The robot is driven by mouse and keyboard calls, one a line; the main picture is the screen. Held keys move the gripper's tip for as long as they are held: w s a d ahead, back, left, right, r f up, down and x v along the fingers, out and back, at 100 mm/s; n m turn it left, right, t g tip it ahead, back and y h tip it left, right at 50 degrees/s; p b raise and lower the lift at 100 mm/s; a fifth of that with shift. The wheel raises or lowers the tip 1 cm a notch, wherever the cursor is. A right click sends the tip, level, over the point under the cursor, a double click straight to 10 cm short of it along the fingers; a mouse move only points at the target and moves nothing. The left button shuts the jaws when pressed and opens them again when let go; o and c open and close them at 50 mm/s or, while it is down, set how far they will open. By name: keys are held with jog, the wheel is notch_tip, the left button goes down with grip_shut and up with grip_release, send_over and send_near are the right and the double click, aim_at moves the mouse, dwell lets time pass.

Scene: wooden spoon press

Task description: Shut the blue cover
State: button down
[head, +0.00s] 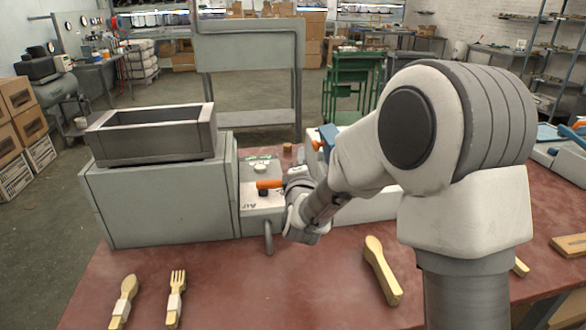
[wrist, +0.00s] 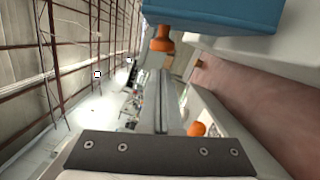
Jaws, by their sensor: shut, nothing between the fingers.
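The blue cover (head: 328,136) shows in the head view as a small piece above the white housing, behind my arm, which hides most of it. In the wrist view the blue cover (wrist: 215,14) crosses the top right, with an orange knob (wrist: 162,40) on its lower side. How far it stands open I cannot tell. My gripper (head: 299,183) is by the grey control panel, in front of and left of the cover. Its fingers (wrist: 160,78) are shut and empty in the wrist view, and appear apart from the cover.
An orange lever (head: 270,184) on the panel is close to my gripper. A grey machine with an open metal bin (head: 150,135) stands at left. A wooden spoon (head: 382,268), a wooden fork (head: 176,296) and another wooden utensil (head: 124,298) lie on the red table (head: 225,290), whose front middle is clear.

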jog(key=shift+w+d+r, duration=0.15)
jog(key=shift+d+r, duration=0.05)
jog(key=shift+d, duration=0.45)
